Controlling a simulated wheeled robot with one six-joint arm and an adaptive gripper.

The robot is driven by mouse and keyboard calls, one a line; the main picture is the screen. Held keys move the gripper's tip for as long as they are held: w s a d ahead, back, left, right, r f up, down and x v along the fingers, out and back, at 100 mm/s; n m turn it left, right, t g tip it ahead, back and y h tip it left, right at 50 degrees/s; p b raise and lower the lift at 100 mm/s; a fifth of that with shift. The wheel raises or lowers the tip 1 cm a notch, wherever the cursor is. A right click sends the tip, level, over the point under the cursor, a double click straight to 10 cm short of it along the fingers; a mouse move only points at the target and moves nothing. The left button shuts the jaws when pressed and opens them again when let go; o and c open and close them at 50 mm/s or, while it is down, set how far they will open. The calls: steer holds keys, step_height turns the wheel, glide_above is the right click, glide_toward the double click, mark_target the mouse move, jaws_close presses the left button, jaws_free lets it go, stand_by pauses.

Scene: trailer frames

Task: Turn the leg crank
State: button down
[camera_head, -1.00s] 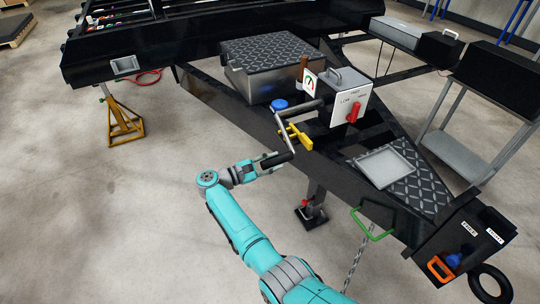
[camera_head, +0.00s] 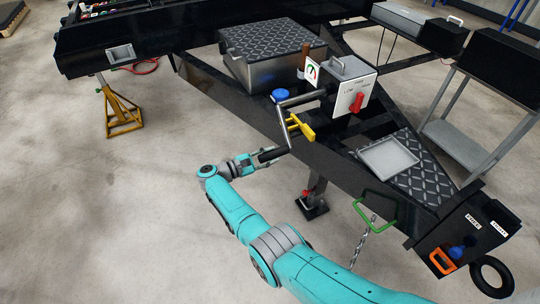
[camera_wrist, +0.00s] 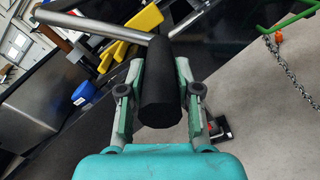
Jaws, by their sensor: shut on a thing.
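The leg crank (camera_head: 284,127) is a grey bent rod on the near side of the black trailer frame, with a black grip (camera_head: 272,155) at its lower end. My gripper (camera_head: 263,160) is shut on this black grip. In the wrist view the black grip (camera_wrist: 161,80) lies between the two fingers of my gripper (camera_wrist: 160,95), and the grey rod (camera_wrist: 95,25) runs off to the upper left. The trailer leg (camera_head: 315,190) reaches down to a foot on the floor below the frame.
A yellow lever (camera_head: 301,127) sits close beside the crank. A gearbox with a red switch (camera_head: 356,102) and a blue cap (camera_head: 280,95) are near it. A green handle (camera_head: 374,215) and a chain hang to the right.

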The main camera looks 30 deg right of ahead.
steer(key=shift+f, duration=0.1)
steer(key=c, duration=0.8)
jaws_free()
steer(key=shift+a, duration=0.1)
steer(key=a, duration=0.7)
steer(key=shift+a, duration=0.2)
steer(key=shift+c, duration=0.3)
